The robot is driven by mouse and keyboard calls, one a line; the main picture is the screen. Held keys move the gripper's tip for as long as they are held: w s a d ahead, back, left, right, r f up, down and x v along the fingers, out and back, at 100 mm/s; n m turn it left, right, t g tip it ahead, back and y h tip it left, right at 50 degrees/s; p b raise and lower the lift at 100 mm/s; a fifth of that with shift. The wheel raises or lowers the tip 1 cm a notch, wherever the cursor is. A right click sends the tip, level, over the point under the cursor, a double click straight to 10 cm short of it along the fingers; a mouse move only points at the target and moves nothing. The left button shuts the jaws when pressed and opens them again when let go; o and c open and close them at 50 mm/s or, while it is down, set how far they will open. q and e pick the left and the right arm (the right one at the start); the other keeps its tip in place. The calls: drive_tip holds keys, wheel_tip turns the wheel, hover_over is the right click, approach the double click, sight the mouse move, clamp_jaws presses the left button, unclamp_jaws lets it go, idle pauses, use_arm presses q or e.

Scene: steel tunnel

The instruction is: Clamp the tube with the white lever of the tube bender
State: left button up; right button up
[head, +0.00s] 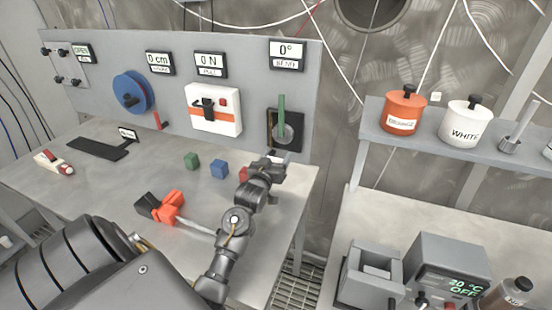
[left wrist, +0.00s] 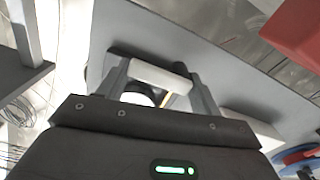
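The tube bender (head: 300,130) is the black plate with a grey disc and an upright green handle at the right end of the grey panel, under a display reading 0°. My left gripper (head: 276,163) is just below and in front of it and hides part of it. In the left wrist view, a white bar, seemingly the white lever (left wrist: 160,76), lies across the gap between the two fingers of my left gripper (left wrist: 161,88). I cannot tell whether the fingers press on it. A thin tan rod (left wrist: 168,99) shows below it; I cannot make out the tube clearly. My right gripper is out of view.
A green block (head: 191,160), a blue block (head: 219,169) and a partly hidden red block (head: 243,173) sit on the grey bench (head: 90,185). An orange and black tool (head: 165,206) lies nearer. A shelf (head: 430,148) with canisters stands at right.

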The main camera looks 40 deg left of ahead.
use_arm(q)
drive_tip(key=shift+c, duration=1)
drive_tip(key=shift+d+m+p, duration=0.1)
drive_tip(key=shift+m+p, duration=0.35)
drive_tip(key=shift+m, duration=0.15)
drive_tip(key=shift+f+m, duration=0.25)
drive_tip(key=shift+m, duration=0.35)
drive_tip(key=o, duration=0.9)
drive_tip(key=shift+w, duration=0.1)
